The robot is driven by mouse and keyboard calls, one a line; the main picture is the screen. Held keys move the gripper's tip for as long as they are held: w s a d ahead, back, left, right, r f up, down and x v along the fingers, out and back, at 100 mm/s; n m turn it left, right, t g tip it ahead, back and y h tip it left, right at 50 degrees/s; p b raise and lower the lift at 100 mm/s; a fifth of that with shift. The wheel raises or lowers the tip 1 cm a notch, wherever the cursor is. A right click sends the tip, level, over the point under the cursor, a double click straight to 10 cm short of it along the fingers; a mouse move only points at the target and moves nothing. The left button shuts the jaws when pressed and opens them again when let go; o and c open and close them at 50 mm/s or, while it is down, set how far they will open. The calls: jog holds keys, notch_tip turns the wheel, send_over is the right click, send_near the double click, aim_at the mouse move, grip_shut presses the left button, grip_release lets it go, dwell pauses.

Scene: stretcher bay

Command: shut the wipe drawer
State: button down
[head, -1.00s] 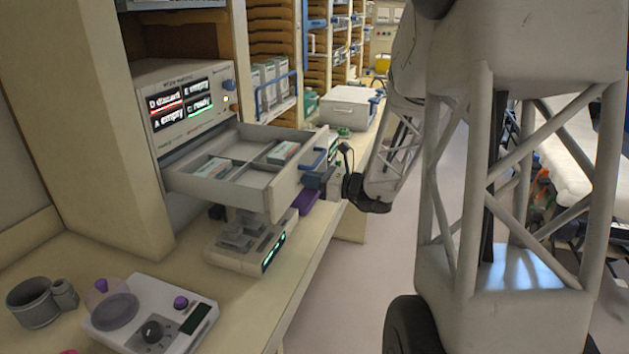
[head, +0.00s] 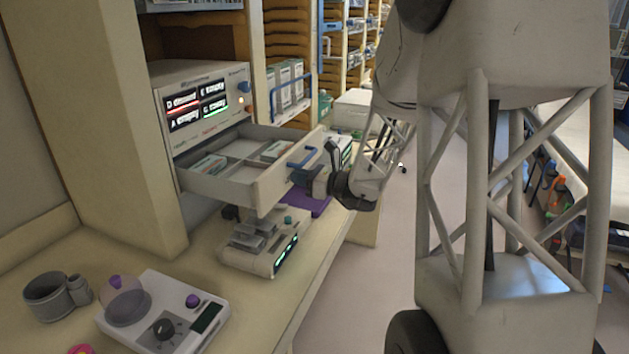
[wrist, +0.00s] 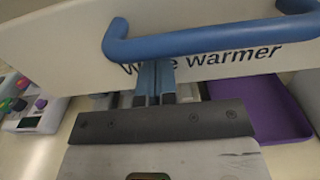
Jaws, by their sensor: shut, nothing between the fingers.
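The wipe drawer (head: 275,186) is pulled out of the white warmer unit (head: 205,100) at left. Its front panel, in the wrist view (wrist: 60,50), reads "Warmer" after a word partly covered by my fingers. A blue bar handle (head: 303,158) crosses that front; it also spans the wrist view (wrist: 205,42). My gripper (head: 314,178) is shut and empty. Its blue fingertips (wrist: 155,78) point at the drawer front just below the handle, left of the handle's middle. I cannot tell whether they touch the panel.
Several packs (head: 276,151) lie in the drawer's compartments. Below it a small grey device (head: 262,245) and a purple tray (head: 312,204) sit on the counter (head: 235,310). A white dial device (head: 165,318) and grey cup (head: 52,297) stand nearer.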

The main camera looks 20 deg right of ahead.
aim_at(225, 162)
jog(key=x, duration=2.5)
jog(key=shift+f, duration=0.1)
jog(key=shift+w+a, duration=0.2)
jog(key=shift+w, duration=0.05)
jog(key=shift+a, duration=0.15)
jog(key=v, duration=1.4)
jog(key=shift+s+d, duration=0.25)
jog(key=shift+d, duration=0.1)
